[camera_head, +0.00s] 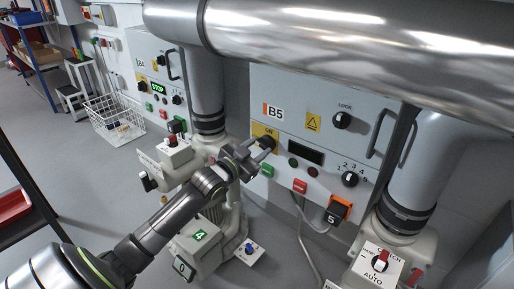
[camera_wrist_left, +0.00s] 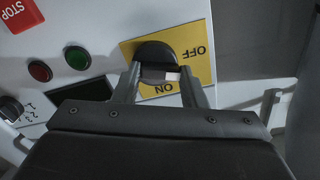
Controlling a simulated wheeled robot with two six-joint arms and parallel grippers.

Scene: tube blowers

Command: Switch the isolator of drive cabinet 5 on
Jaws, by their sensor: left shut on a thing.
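The drive cabinet marked B5 (camera_head: 290,88) is a pale panel at the middle of the head view. Its isolator has a black knob (camera_head: 267,142) on a yellow plate (camera_head: 259,130). In the left wrist view, the yellow plate (camera_wrist_left: 206,70) appears upside down, with OFF at its right and ON below the knob (camera_wrist_left: 155,52). A white mark on the knob sits close to the ON lettering. My left gripper (camera_head: 261,148) is shut on the knob, one finger on each side, as the left wrist view (camera_wrist_left: 161,76) shows. My right gripper is out of view.
On the panel are a dark display (camera_head: 306,154), a red STOP button (camera_head: 300,186), a LOCK knob (camera_head: 342,120) and a numbered selector (camera_head: 350,179). A thick metal pipe (camera_head: 350,38) crosses above. Blower units stand on both sides; cabinet B4 (camera_head: 150,70) is at left.

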